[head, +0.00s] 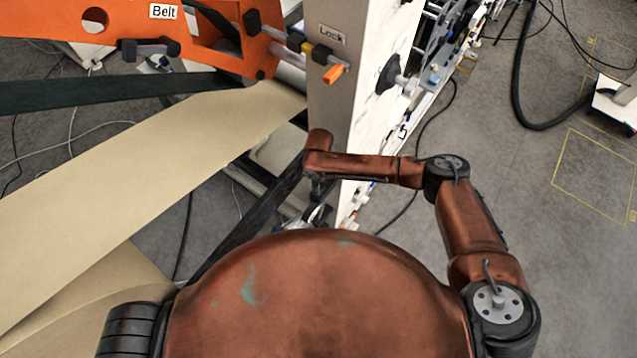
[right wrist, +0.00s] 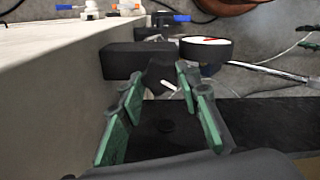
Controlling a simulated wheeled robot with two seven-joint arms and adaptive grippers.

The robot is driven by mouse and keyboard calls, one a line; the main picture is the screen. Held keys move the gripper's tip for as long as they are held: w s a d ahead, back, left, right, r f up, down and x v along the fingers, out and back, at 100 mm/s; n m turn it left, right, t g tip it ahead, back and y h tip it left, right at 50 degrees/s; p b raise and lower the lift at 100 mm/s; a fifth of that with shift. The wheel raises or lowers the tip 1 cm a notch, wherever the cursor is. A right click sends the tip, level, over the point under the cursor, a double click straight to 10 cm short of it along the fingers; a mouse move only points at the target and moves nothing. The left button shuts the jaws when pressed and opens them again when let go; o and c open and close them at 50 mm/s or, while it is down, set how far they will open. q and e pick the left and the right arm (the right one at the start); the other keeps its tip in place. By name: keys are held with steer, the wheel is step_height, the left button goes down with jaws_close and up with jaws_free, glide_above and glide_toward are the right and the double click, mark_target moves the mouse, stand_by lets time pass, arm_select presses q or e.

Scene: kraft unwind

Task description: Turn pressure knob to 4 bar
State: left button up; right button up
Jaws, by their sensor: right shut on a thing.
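The pressure knob (right wrist: 158,73) is a small dark knob with a white mark, seen in the right wrist view in front of a black block-shaped body. My right gripper (right wrist: 162,88) is shut on the knob, its green-padded fingers on either side of it. A round gauge (right wrist: 207,42) with a white face and a red mark sits just beyond and to the right; its reading is too small to tell. In the head view my right arm reaches to the pale machine column's lower part, and the knob is hidden there. My left gripper is not in view.
A pale column (head: 348,95) labelled "Lock" stands beside the knob. An orange frame (head: 215,35) labelled "Belt" is at the upper left, with a kraft paper web (head: 150,150) slanting below it. Cables lie on the floor; open floor is at right.

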steer(key=o, duration=1.2)
steer(key=shift+c, duration=0.2)
step_height(320, 180, up, 12)
